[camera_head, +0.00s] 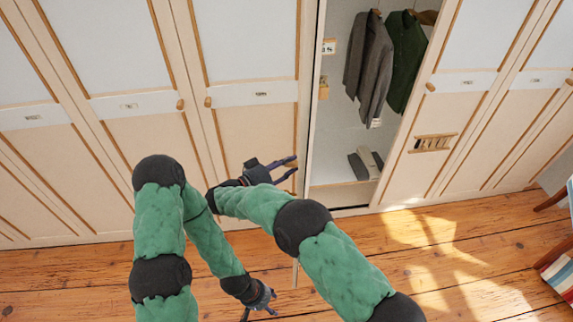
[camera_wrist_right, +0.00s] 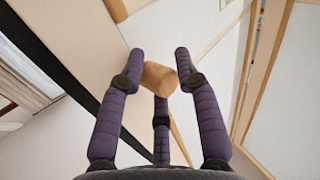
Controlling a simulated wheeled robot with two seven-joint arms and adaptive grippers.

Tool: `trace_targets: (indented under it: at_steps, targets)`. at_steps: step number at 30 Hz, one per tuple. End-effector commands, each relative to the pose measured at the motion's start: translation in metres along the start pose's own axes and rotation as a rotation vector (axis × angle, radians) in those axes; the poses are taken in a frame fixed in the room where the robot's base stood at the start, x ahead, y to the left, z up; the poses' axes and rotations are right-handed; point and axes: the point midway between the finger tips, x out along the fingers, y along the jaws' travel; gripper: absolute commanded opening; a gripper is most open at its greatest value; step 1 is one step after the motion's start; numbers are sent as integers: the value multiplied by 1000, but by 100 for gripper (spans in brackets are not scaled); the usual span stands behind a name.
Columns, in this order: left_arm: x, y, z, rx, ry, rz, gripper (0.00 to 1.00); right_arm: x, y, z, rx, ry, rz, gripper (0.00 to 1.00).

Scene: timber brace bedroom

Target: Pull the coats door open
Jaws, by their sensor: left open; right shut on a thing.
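The coats door (camera_head: 308,80) stands swung out from the wardrobe front, seen nearly edge-on at the left of the open bay. In that bay hang a grey coat (camera_head: 369,65) and a dark green coat (camera_head: 405,60). My right gripper (camera_head: 291,167) is at this door, low in front of the bay's left side. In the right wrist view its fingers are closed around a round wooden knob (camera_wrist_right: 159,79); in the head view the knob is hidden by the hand. My left gripper (camera_head: 263,304) is open and empty, low over the floor.
Closed wardrobe doors flank the bay, with knobs on the left (camera_head: 208,102) and right (camera_head: 431,87). Shoes (camera_head: 366,163) stand at the bay's bottom. The wooden floor (camera_head: 450,250) in front is clear. Furniture with striped fabric (camera_head: 560,274) is at the right edge.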

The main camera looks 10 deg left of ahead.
Motion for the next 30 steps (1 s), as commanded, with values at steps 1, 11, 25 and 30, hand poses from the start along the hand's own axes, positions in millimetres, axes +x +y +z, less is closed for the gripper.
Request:
trace_targets:
  at_steps: [1, 11, 25, 30]
  targets:
    - [-1, 0, 0, 0, 0, 0, 50, 4, 0, -16, 27, 11, 3, 0]
    - [0, 0, 0, 0, 0, 0, 50, 3, 0, -13, 22, 10, 2, 49]
    - [0, 0, 0, 0, 0, 0, 50, 1, 0, -9, 15, 9, -1, 49]
    - [0, 0, 0, 0, 0, 0, 50, 1, 0, -12, 15, 9, -1, 49]
